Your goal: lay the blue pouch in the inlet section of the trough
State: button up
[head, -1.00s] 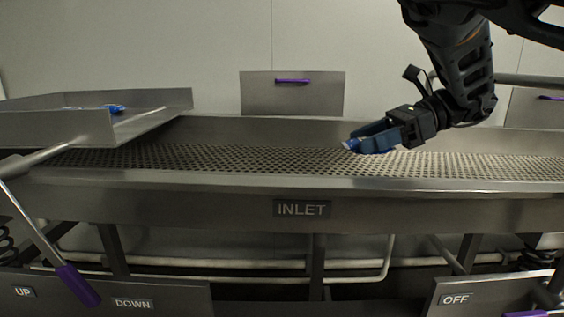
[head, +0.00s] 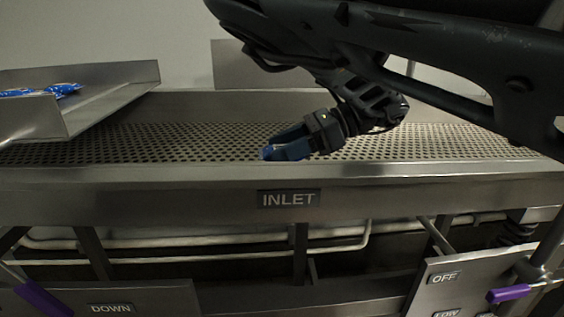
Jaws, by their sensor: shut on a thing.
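My gripper (head: 286,147) is in the head view, above the INLET sign, low at the perforated bed of the trough (head: 190,137). Its fingers point left and are shut on a blue pouch (head: 267,152). Only a small blue end of the pouch shows at the fingertips; the fingers hide the rest. I cannot tell whether the pouch touches the bed. The INLET sign (head: 289,199) is on the trough's front wall, right below the gripper.
A metal tray (head: 110,95) at the left holds blue pouches (head: 45,91). The bed is bare left of the gripper. An OFF panel (head: 444,278) with a purple-handled lever (head: 509,293) stands at lower right, a DOWN panel (head: 111,308) at lower left.

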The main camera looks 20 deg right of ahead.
jog(key=shift+a+f, duration=0.25)
jog(key=shift+f, duration=0.1)
jog(key=shift+f+p, duration=0.4)
jog(key=shift+f, duration=1.4)
jog(key=o, duration=1)
jog(key=shift+o, duration=0.2)
jog(key=b+v, duration=0.2)
jog(key=v, duration=1)
